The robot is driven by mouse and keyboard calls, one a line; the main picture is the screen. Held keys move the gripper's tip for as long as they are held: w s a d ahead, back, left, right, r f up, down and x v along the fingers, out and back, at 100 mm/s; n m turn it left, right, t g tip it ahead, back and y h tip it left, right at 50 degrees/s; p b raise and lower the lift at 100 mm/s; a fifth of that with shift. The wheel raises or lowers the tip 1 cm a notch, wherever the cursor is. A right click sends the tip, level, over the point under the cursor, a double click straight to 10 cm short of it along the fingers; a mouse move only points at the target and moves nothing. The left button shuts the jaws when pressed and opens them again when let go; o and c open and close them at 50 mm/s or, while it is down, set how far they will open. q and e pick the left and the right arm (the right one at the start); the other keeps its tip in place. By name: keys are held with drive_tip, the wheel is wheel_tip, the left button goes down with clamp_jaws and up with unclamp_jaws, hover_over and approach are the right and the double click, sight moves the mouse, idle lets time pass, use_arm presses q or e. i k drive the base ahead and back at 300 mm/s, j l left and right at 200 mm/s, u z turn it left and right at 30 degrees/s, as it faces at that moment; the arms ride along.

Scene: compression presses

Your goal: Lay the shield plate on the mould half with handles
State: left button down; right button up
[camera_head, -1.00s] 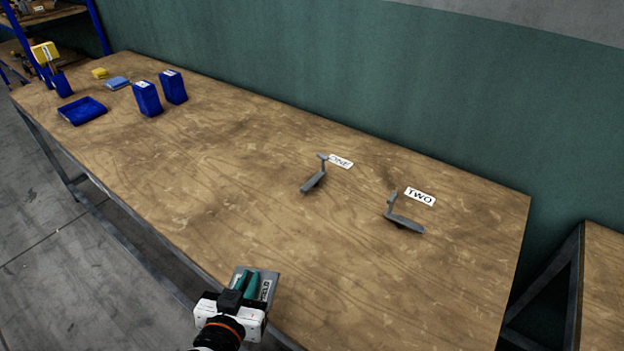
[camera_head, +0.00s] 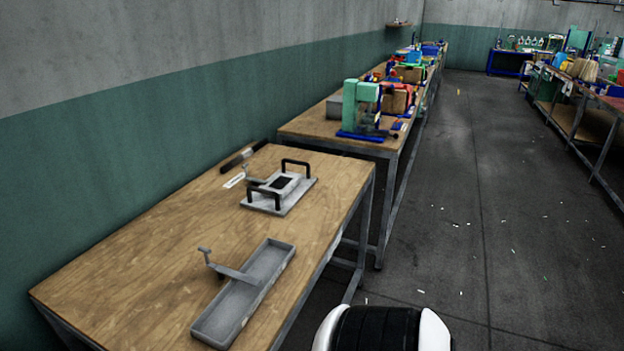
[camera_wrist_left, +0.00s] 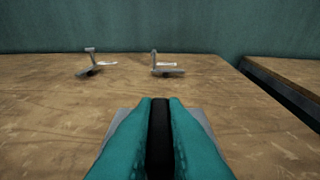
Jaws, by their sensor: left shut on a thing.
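The mould half with handles (camera_head: 293,203) lies on the wooden table in the head view. It is a grey plate with two black handles, a raised light block and a dark rectangular recess in its middle. In the left wrist view the teal fingers of my left gripper (camera_wrist_left: 160,103) are shut, with a black strip between them. The grey shield plate (camera_wrist_left: 203,120) shows behind and beside the fingers, mostly hidden by them. The gripper is above the table, apart from the mould half, which is not in the wrist view. My right gripper is in neither view.
A long grey tray (camera_head: 209,328) with an upright bracket lies nearer on the table. A dark bar (camera_head: 243,155) lies behind the mould half. A green press (camera_head: 362,105) stands on another table. The wrist view shows two grey brackets (camera_wrist_left: 92,67) (camera_wrist_left: 167,70) on bare wood.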

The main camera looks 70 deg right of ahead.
sight(287, 185)
drive_tip(key=l+z, duration=0.4)
drive_tip(key=l, duration=0.4)
drive_tip(key=i+l+z, duration=0.1)
drive_tip(key=l+z, duration=0.25)
drive_tip(key=l, duration=0.45)
